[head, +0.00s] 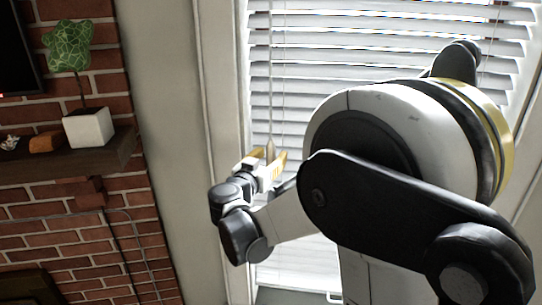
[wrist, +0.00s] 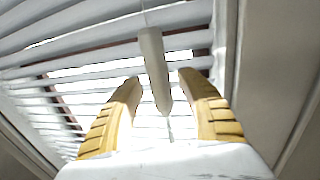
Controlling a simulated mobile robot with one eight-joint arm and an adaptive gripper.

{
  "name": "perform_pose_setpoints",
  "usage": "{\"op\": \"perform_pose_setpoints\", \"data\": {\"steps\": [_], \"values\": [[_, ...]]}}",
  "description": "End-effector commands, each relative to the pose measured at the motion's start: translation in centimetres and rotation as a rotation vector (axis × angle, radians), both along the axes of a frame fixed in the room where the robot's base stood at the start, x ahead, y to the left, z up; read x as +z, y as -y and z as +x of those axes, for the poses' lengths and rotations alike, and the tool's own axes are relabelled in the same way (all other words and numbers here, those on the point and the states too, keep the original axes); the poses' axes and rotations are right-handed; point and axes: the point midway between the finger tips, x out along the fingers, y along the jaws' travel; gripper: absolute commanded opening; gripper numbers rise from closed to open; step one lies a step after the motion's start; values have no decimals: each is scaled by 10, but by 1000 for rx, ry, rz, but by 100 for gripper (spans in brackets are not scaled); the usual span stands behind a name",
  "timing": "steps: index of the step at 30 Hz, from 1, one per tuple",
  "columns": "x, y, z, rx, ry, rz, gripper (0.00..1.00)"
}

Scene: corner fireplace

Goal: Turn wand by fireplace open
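The wand is a thin rod hanging in front of the white window blinds (head: 400,50). In the head view its thicker pointed lower end (head: 270,150) sits at my gripper (head: 269,160). In the wrist view the grey tapered wand end (wrist: 154,70) hangs between the two yellow fingers of my gripper (wrist: 158,85). The fingers are apart, with a visible gap on each side of the wand, so my gripper is open around it. The blind slats are tilted, with bright gaps between them.
The window frame (head: 222,130) runs down just left of the blinds. A brick wall with a dark mantel shelf (head: 120,152) is at the left, bearing a potted plant (head: 88,127) and small items. Thin cords hang beside the wand. My arm hides much of the window.

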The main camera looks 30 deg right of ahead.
Motion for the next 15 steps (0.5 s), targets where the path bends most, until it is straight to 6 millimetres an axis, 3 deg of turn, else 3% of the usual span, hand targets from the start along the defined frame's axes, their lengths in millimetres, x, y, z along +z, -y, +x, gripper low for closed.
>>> {"op": "perform_pose_setpoints", "data": {"steps": [8, 15], "values": [[1, -4, -2, 2, 0, -1, 45], [0, -40, -30, 6, 0, -1, 45]]}}
